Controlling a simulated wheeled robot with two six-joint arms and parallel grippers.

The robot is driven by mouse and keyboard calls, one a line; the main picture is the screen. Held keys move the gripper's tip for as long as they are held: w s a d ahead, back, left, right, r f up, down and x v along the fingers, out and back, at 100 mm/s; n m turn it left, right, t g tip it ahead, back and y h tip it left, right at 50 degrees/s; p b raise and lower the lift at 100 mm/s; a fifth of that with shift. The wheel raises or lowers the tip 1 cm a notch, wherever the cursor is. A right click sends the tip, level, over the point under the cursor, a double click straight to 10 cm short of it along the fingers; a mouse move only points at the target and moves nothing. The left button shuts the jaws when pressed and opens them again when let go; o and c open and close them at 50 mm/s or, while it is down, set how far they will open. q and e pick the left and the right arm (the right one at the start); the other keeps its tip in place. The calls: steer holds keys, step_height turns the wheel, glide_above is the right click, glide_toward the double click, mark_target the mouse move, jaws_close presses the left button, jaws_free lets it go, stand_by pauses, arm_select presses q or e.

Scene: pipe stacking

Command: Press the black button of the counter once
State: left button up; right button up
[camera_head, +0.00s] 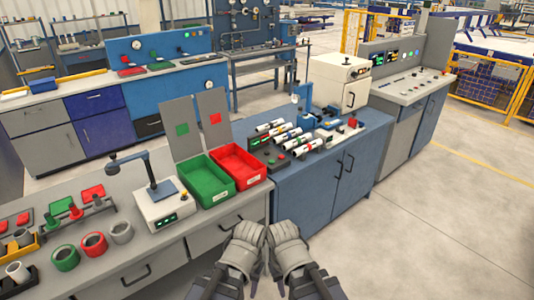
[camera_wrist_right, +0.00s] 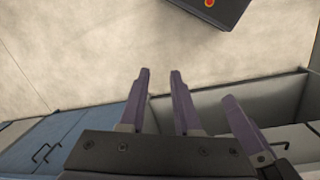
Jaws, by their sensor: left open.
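A white box device (camera_head: 165,208) with a dark upright arm, a green-lit display and a small yellow-and-red button stands on the grey bench at the left. It looks like the counter, but I cannot make out a black button on it. My left gripper (camera_head: 245,240) is at the bottom centre, in front of the benches, away from the device and empty. My right gripper (camera_head: 287,240) is close beside it on the right. In the right wrist view, the right gripper's purple fingers (camera_wrist_right: 162,78) are apart with nothing between them.
A green bin (camera_head: 207,182) and a red bin (camera_head: 238,168) stand right of the device. Green, red and grey pipe rings (camera_head: 93,245) lie to its left. A blue cabinet (camera_head: 330,165) with a rack of white pipes (camera_head: 285,138) is further right. The floor at right is clear.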

jaws_close()
stand_by(1.4)
